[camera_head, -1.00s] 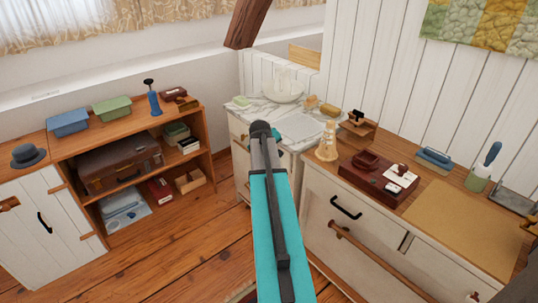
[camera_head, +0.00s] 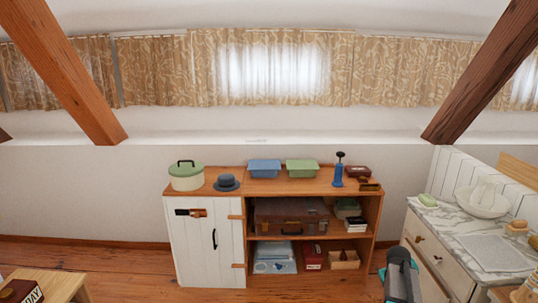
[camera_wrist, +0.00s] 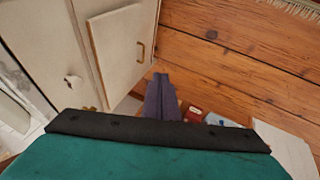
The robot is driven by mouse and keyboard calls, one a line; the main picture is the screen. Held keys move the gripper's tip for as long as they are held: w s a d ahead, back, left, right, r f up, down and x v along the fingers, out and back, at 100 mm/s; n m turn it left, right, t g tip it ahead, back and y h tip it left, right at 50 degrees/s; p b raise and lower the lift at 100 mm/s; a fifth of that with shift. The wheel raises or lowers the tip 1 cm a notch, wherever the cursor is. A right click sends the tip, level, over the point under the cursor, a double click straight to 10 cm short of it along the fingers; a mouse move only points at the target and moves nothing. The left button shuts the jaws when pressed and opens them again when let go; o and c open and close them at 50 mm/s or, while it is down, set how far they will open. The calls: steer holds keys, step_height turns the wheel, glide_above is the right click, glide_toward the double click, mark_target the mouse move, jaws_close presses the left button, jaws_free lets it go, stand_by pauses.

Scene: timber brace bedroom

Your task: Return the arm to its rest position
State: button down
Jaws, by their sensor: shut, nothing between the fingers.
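My arm shows in the head view as a dark, rounded part with teal on it (camera_head: 400,277), low at the right, between the wooden shelf unit and the marble-topped cabinet. My gripper's fingers are not clear in that view. In the wrist view my gripper (camera_wrist: 161,80) shows as narrow dark fingers close together beyond the teal and black wrist part. It is shut and holds nothing. It hangs over the plank floor (camera_wrist: 228,65), beside a pale cabinet (camera_wrist: 122,48). No rest mark or stand for the arm shows.
The wooden shelf unit (camera_head: 340,259) carries tubs, a hat, a pot and a suitcase. The marble-topped cabinet (camera_head: 450,222) with a white bowl (camera_head: 482,203) stands close right of my arm. Timber braces (camera_head: 66,75) slope at both sides. Open floor (camera_head: 130,268) lies at left.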

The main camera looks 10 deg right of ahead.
steer(key=s+a+f+n+g+y, duration=0.1)
steer(key=s+a+f, duration=0.2)
steer(key=a+f, duration=0.6)
steer(key=s+a+f+n+g+y, duration=0.1)
steer(key=s+a+f, duration=0.3)
steer(key=a+f, duration=0.5)
steer(key=s+a+f+n+g+y, duration=0.1)
steer(key=s+a+f, duration=0.3)
steer(key=a, duration=0.9)
steer(key=s+a+f+g, duration=0.2)
steer(key=s+a, duration=0.2)
steer(key=s, duration=0.4)
steer(key=s+a+f+m+g+y, duration=0.1)
steer(key=s+a+f+g, duration=0.1)
steer(key=s+a, duration=0.3)
steer(key=s+a+f+m+g, duration=0.1)
steer(key=s+a+f, duration=0.2)
steer(key=s, duration=0.9)
steer(key=shift+a+f+g+y, duration=0.2)
steer(key=shift+a+g+y, duration=0.15)
steer(key=shift+a, duration=0.4)
steer(key=shift+s, duration=0.1)
